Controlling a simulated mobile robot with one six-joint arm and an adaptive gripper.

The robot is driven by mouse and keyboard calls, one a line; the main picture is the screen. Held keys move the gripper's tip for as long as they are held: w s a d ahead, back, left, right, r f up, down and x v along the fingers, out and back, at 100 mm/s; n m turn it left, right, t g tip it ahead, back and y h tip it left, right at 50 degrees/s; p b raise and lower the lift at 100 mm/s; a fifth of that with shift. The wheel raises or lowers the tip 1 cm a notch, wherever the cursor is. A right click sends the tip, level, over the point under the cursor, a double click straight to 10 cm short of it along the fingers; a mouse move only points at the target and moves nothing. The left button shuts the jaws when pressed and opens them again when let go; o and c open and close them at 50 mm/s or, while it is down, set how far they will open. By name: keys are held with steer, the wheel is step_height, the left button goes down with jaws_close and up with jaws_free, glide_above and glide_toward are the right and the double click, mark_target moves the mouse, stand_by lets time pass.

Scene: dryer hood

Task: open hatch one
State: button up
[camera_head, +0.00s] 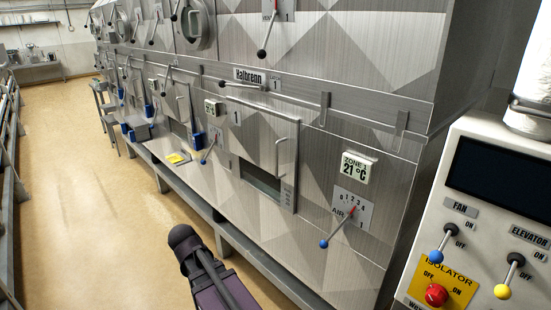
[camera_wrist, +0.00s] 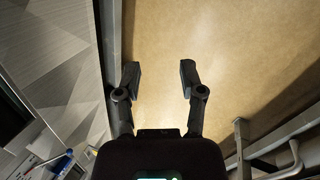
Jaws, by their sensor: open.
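Hatch one (camera_head: 266,135) is a framed metal panel in the dryer's faceted front, beside a label "1". Its upright bar handle (camera_head: 283,157) is on the right side of the panel. A dark opening or window (camera_head: 261,182) shows low in the frame; I cannot tell which. In the wrist view my gripper (camera_wrist: 160,75) is open and empty, its two black fingers apart above the tan floor. No hatch handle lies between them. In the head view my dark arm is low, in front of the dryer, apart from the hatch; the fingers cannot be made out there.
Blue-knobbed air lever (camera_head: 324,243) sticks out right of the hatch. A ledge (camera_head: 235,233) runs along the dryer's foot. A control box (camera_head: 480,220) stands at right. The tan floor (camera_head: 85,180) is open at left, bounded by a railing (camera_head: 10,150).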

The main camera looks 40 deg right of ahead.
steer(key=w+d+r+n+h+p, duration=0.1)
steer(key=w+d+r+n+h, duration=0.3)
steer(key=d+r, duration=0.3)
steer(key=w+d+r+n+g+h+p, duration=0.1)
steer(key=w+d+r+n+h+p, duration=0.1)
steer(key=w+d+r+n+h, duration=0.2)
steer(key=w+d+r+n+g+h+p, duration=0.1)
steer(key=w+d+r+n+h, duration=0.4)
steer(key=d+r, duration=0.5)
steer(key=shift+w+d+r+h, duration=0.15)
steer(key=shift+w+r+h, duration=0.25)
steer(key=shift+r, duration=0.25)
steer(key=shift+s+d, duration=0.1)
steer(key=shift+d, duration=0.05)
glide_above(277, 177)
steer(key=shift+w+d, duration=0.15)
steer(key=shift+w, duration=0.15)
jaws_close()
